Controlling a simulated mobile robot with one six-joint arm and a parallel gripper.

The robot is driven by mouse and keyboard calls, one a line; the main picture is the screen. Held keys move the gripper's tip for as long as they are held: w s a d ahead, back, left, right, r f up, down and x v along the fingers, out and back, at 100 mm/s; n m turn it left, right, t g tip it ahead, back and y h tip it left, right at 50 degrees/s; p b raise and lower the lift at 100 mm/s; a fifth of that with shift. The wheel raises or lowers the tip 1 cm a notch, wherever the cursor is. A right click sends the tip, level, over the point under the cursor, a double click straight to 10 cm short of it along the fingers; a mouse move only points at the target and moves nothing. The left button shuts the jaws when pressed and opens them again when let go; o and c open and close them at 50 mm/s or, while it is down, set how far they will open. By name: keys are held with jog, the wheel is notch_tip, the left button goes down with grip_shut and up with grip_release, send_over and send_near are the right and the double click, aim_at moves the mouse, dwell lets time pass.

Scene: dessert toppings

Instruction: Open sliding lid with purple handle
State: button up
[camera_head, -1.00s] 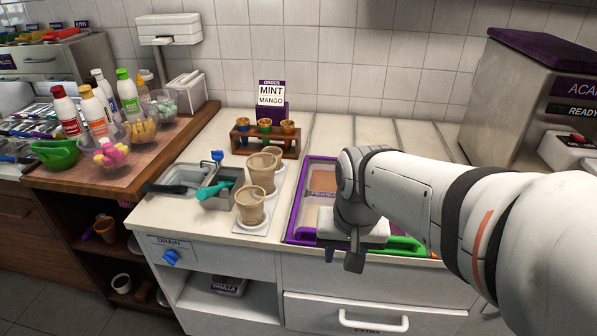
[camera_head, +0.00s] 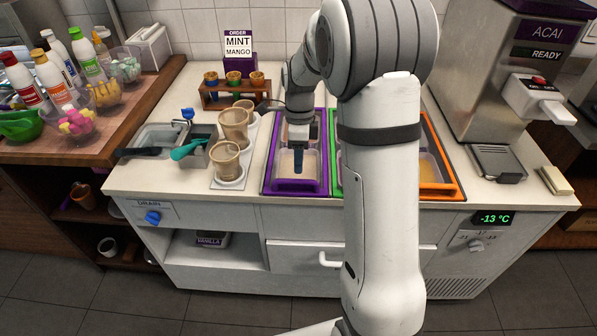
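The purple-framed compartment (camera_head: 268,180) is the leftmost of the framed bays in the counter. A pale surface (camera_head: 285,163) shows inside the frame; I cannot tell whether it is lid or contents. A thick purple bar runs along the front of the frame (camera_head: 296,187); I cannot tell whether it is the handle. My gripper (camera_head: 298,170) points down over the front half of this bay, behind that bar. Its dark fingers overlap in this view, so their gap is not visible. My wrist hides the middle of the bay. I see nothing held.
A green-framed bay (camera_head: 336,185) lies right of the purple one, partly behind my arm, then an orange-framed bay (camera_head: 458,188). Paper-coloured cups (camera_head: 226,163) stand close on the left. A wooden cone rack (camera_head: 232,95) stands behind them. The acai machine (camera_head: 490,75) is at right.

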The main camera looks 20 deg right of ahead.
jog(key=f, duration=0.2)
jog(key=s+f, duration=0.1)
jog(key=f, duration=0.2)
jog(key=shift+a, duration=0.15)
grip_shut()
dwell(0.4)
